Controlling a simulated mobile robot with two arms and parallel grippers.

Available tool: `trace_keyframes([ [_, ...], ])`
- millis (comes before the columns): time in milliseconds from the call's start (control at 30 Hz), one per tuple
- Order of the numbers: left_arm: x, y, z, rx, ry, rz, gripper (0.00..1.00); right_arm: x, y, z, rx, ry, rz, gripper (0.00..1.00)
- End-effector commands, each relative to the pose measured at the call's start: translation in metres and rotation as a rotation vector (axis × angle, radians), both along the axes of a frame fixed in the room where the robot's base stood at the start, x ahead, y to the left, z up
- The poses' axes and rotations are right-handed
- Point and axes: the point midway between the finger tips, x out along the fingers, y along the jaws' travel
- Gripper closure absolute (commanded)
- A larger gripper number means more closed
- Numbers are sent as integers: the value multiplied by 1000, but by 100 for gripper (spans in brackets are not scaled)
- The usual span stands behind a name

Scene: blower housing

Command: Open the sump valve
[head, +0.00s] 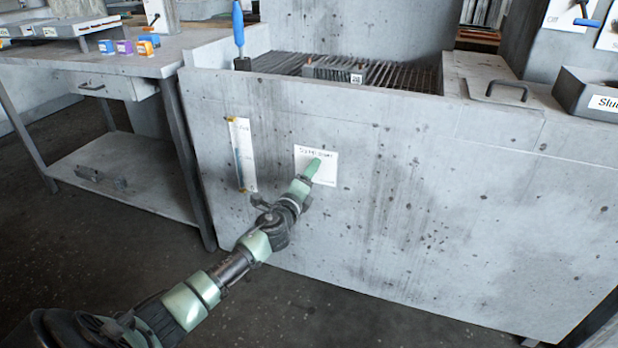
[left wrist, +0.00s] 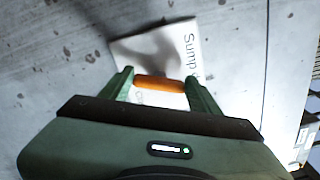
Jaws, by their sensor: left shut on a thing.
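The sump valve's white label plate (head: 327,174) is on the front of the grey concrete tank, and its printed word "Sump" can be read in the left wrist view (left wrist: 187,45). An orange valve handle (left wrist: 158,84) shows in the left wrist view in front of the plate. My left gripper (head: 312,168) reaches the plate, and in the left wrist view (left wrist: 160,86) its two green fingers are shut on the orange handle, one at each end. In the head view the gripper hides the handle. My right gripper is in neither view.
A level gauge strip (head: 242,155) is on the tank front left of the plate. A workbench (head: 150,66) with small coloured boxes stands at the left. A grating (head: 410,76) and a blue-handled tool (head: 238,22) are on top of the tank. The floor in front is clear.

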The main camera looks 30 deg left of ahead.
Motion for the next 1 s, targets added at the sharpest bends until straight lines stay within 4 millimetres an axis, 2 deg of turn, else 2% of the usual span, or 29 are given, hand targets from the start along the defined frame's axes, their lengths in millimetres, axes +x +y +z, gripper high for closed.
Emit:
trace_keyframes([
  [200, 0, -1, -3, -182, -42, 0, 79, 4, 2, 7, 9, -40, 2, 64],
  [500, 0, 0, -3, -352, -81, 0, 79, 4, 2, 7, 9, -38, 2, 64],
  [1000, 0, 0, -4, -430, -99, 1, 79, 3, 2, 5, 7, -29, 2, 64],
])
